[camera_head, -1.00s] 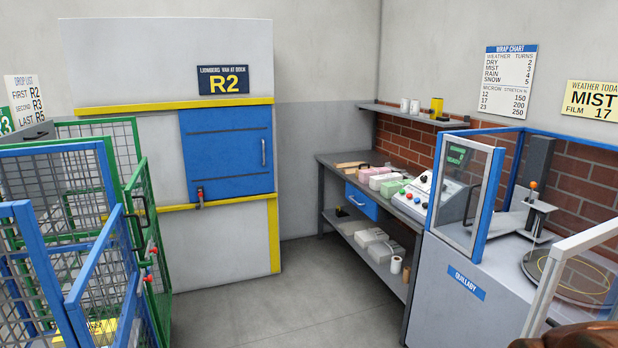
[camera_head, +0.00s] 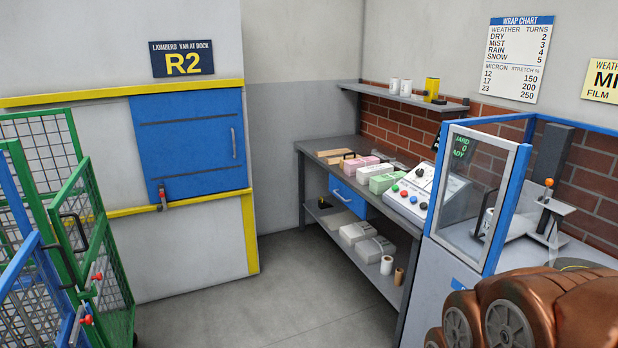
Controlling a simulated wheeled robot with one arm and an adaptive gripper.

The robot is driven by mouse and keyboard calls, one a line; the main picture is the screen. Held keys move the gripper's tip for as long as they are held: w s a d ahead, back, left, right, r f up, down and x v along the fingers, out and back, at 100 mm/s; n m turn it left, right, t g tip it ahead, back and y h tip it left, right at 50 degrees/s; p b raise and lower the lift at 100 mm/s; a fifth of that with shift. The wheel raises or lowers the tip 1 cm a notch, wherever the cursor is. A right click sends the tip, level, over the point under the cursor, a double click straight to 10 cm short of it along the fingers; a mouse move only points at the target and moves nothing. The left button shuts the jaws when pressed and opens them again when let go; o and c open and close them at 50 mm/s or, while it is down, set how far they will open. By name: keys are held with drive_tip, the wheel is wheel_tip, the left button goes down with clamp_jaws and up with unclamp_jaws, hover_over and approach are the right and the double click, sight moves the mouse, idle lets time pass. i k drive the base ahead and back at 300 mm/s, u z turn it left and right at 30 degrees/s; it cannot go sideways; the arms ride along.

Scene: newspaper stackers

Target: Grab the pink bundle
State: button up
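The pink bundle (camera_head: 355,168) lies on the workbench (camera_head: 327,146) against the brick wall, towards its far end. A white bundle (camera_head: 371,173) and a green bundle (camera_head: 384,183) lie in front of it, on the side nearer me, and partly hide it. A tan wooden piece lies just beyond it. Brown links of my arm fill the bottom right corner, far from the bundle. My gripper's fingers do not show in the picture.
A control box (camera_head: 428,195) with coloured buttons stands right of the bundles. The wrapping machine (camera_head: 468,230) is at the right. Green (camera_head: 105,260) and blue wire cages stand at the left. Grey floor (camera_head: 280,290) before the bench is clear. A wall shelf (camera_head: 403,98) hangs above.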

sight(350, 167)
drive_tip(key=i, duration=3.25)
drive_tip(key=u, duration=1.2)
